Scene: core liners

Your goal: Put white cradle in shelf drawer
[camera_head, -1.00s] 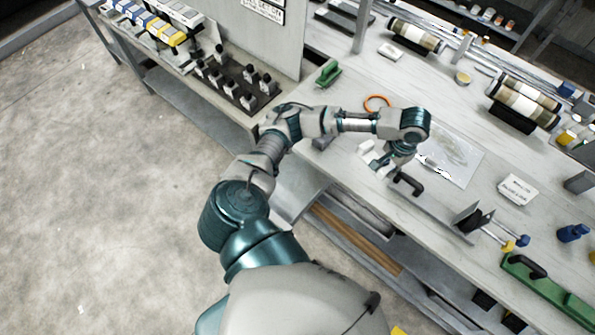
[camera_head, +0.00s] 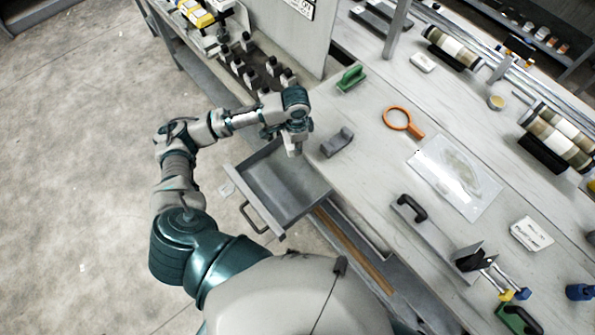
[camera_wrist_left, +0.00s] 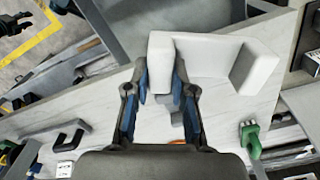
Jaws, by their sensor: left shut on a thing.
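The white cradle (camera_wrist_left: 225,58) is a U-shaped block in the left wrist view. My left gripper (camera_wrist_left: 163,82) is shut on one of its upright ends, with the rest of the block reaching to the right. In the head view my left gripper (camera_head: 291,138) points down near the table's front edge, and a small part of the cradle (camera_head: 293,148) shows below it. The shelf drawer (camera_head: 259,212) is pulled out below the table edge, just below the gripper in the picture. Its visible floor is empty; its back part is hidden.
A grey cradle (camera_head: 337,142) lies on the table right of my gripper. An orange magnifier (camera_head: 398,118), a green-handled tool (camera_head: 351,78) and a clear sheet (camera_head: 455,177) lie further right. A rack of dark-topped pieces (camera_head: 247,72) stands behind the arm.

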